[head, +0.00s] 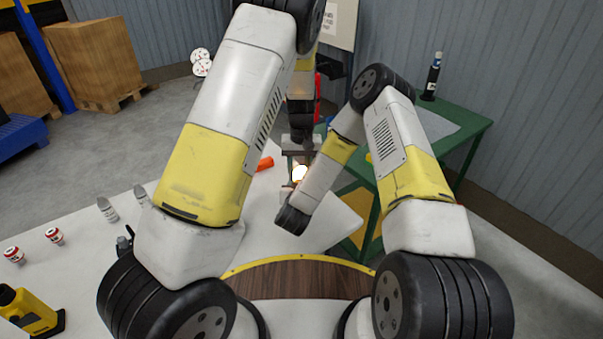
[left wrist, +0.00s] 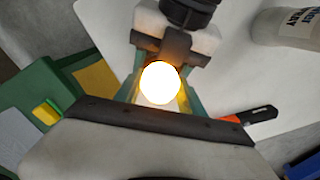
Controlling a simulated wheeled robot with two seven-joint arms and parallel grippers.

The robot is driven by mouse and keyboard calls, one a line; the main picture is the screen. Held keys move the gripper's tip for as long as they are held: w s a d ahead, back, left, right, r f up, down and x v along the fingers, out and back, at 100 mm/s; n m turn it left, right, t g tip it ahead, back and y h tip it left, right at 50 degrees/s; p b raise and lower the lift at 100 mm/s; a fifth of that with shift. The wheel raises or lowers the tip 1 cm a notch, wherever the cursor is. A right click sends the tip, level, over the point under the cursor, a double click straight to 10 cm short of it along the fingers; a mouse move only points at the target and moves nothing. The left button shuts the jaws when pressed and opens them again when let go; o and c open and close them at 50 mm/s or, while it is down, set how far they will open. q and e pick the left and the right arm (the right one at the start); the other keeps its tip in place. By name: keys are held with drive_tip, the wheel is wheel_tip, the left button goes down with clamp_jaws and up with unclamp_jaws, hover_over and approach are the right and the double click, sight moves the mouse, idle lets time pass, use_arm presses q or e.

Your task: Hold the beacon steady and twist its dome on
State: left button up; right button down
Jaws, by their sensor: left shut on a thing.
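The beacon's dome (head: 300,173) glows bright white with an amber edge, above the white table. In the left wrist view the glowing dome (left wrist: 160,83) is a bright disc. My left gripper (head: 300,155) comes down from above and is shut on it. My right arm bends in from the right, with its wrist in front of the beacon. My right gripper (left wrist: 158,70) reaches in from the top of the left wrist view, its fingers flanking the glow. Glare and the hands hide the beacon's base and whether the right fingers touch it.
An orange-and-black tool (left wrist: 248,115) lies beside the beacon. A labelled bottle (left wrist: 288,24) stands nearby. Red-and-white cans (head: 54,236) and a yellow device (head: 30,312) occupy the left.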

sight(302, 168)
use_arm(q)
drive_tip(key=o, duration=1.4)
drive_tip(key=shift+r, duration=0.1)
wheel_tip(302, 168, up, 12)
drive_tip(key=shift+f, duration=0.1)
use_arm(e)
drive_tip(key=shift+c, duration=2.1)
unclamp_jaws()
